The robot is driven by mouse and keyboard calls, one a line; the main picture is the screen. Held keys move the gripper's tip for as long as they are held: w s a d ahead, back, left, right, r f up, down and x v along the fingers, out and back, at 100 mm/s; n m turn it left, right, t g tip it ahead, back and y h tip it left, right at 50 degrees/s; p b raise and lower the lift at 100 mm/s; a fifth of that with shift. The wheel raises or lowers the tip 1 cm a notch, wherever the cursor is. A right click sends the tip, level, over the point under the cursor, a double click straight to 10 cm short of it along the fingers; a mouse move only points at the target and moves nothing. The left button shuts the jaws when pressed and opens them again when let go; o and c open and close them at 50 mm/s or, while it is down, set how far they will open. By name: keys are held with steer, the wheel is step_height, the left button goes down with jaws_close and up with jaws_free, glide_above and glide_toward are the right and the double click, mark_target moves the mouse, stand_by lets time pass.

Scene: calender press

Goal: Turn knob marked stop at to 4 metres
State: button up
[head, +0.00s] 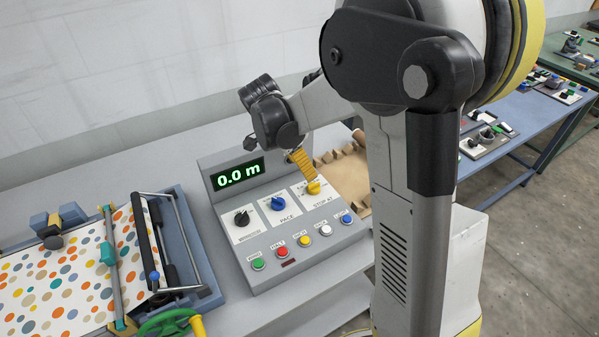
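The control panel (255,235) stands on the grey table with a green display (238,174) reading 0.0 m. The yellow knob (314,188) marked STOP AT is the rightmost of three knobs on its sloped face. My gripper (307,174) reaches down from the upper left, its yellow ribbed finger end right at the STOP AT knob and partly covering its dial. I cannot tell whether it touches or grips the knob. The scale marks around the knob are too small or hidden to read.
A black knob (241,219) and a blue knob (277,203) marked PACE sit left of it. Several coloured buttons, including a red one (282,252), line the panel's lower face. A press bed with dotted sheet (60,285) is at left.

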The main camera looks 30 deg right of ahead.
mark_target(313, 184)
steer(key=b+x, duration=0.2)
steer(key=x, duration=0.8)
steer(key=shift+s+f+b, duration=0.1)
steer(key=shift+f+b, duration=0.1)
steer(key=shift+b, duration=0.15)
steer(key=c, duration=1.2)
